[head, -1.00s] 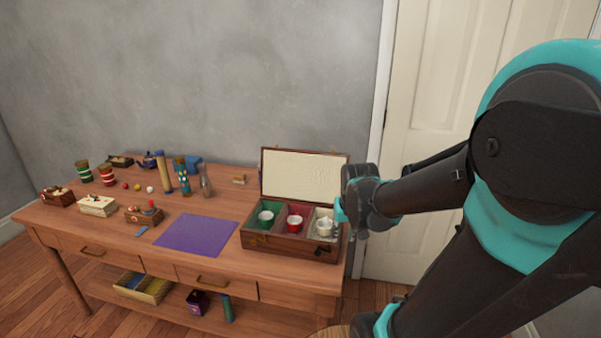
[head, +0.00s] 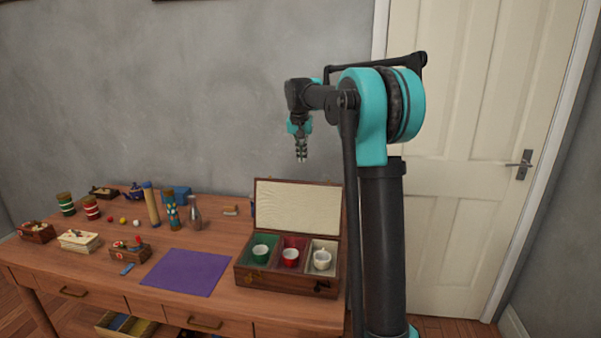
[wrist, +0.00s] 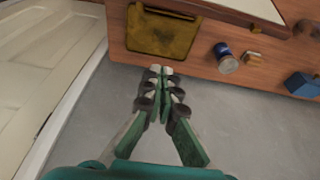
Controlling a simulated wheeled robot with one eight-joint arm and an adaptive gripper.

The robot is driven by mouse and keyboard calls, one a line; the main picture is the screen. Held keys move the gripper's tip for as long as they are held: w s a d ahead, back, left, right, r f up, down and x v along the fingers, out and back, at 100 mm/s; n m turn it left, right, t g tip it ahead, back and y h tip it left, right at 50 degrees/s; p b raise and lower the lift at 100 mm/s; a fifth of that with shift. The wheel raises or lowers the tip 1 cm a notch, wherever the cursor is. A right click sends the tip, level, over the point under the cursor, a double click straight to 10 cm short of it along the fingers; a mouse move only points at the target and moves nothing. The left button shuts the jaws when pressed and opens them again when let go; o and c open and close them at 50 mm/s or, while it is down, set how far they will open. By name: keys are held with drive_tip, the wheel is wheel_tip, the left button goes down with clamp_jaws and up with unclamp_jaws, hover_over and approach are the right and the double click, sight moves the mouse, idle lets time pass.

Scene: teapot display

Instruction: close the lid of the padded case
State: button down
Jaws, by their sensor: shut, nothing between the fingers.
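The padded case (head: 288,284) stands open at the table's right end. Its lid (head: 297,204), lined in cream, stands up at the back edge, leaning slightly backward.
A purple mat (head: 187,272) lies left of the case. Bottles, jars and small boxes stand farther left and back on the table. A blue box (wrist: 301,85) shows in the wrist view. The grey wall is behind the table; a white door (head: 450,210) is at right.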

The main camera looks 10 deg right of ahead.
wheel_tip(320, 180, down, 9)
drive_tip(key=s, duration=0.1)
drive_tip(key=shift+s+a, duration=0.15)
drive_tip(key=shift+a, duration=0.05)
idle(0.4)
idle(0.3)
